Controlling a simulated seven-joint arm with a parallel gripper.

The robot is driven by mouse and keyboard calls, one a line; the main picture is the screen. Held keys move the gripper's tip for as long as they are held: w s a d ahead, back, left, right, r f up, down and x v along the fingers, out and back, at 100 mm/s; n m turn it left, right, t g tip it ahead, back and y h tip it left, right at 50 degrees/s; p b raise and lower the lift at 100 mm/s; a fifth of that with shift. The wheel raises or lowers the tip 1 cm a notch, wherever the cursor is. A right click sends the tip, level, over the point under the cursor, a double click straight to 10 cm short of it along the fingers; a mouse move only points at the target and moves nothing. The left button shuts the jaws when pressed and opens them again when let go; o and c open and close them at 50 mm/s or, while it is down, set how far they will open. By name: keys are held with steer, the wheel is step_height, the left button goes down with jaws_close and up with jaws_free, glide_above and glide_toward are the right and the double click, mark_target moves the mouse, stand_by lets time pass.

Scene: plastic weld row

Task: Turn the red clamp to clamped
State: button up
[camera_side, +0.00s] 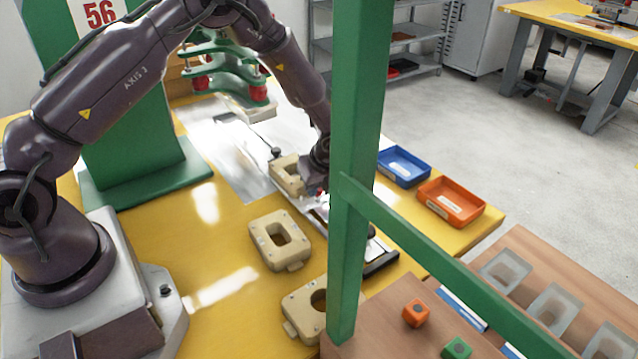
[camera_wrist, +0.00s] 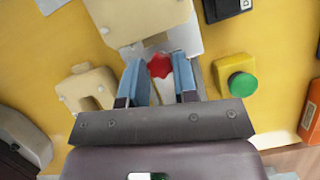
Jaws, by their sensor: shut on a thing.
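The red clamp shows in the wrist view as a small red knob (camera_wrist: 159,66) between the two blue fingers of my gripper (camera_wrist: 158,78). The gripper is shut on it. Its lower part is partly hidden by the fingers, and I cannot tell whether it stands at clamped. A beige block (camera_wrist: 138,16) lies just beyond the knob, on a light metal plate. In the side view my gripper (camera_side: 318,188) is low over the metal rail beside a beige block (camera_side: 287,176), with the green post hiding part of that area.
A green button on a yellow box (camera_wrist: 242,84) is right of my gripper. Two beige fixtures (camera_side: 280,240) (camera_side: 301,310) lie on the yellow table. A blue tray (camera_side: 404,166) and an orange tray (camera_side: 452,201) are to the right. A green post (camera_side: 357,120) stands in front.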

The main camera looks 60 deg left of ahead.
steer(key=shift+n, duration=0.3)
steer(key=n, duration=0.2)
steer(key=n+g, duration=0.1)
steer(key=shift+w+n+g, duration=0.15)
steer(key=shift+n+g, duration=0.15)
steer(key=shift+n, duration=0.1)
steer(key=n, duration=0.2)
steer(key=n+g, duration=0.1)
steer(key=n, duration=0.1)
steer(key=shift+w+n+g+h, duration=0.15)
steer(key=shift+n+g+h, duration=0.15)
steer(key=shift+h, duration=0.1)
steer(key=n+g+h, duration=0.1)
steer(key=n, duration=0.3)
steer(key=shift+w+a, duration=0.1)
steer(key=n, duration=0.2)
steer(key=n+g+h, duration=0.1)
steer(key=n, duration=0.1)
steer(key=shift+a+r+n+h, duration=0.1)
steer(key=shift+n+h, duration=0.2)
steer(key=shift+n, duration=0.3)
steer(key=o, duration=0.9)
steer(key=shift+a, duration=0.1)
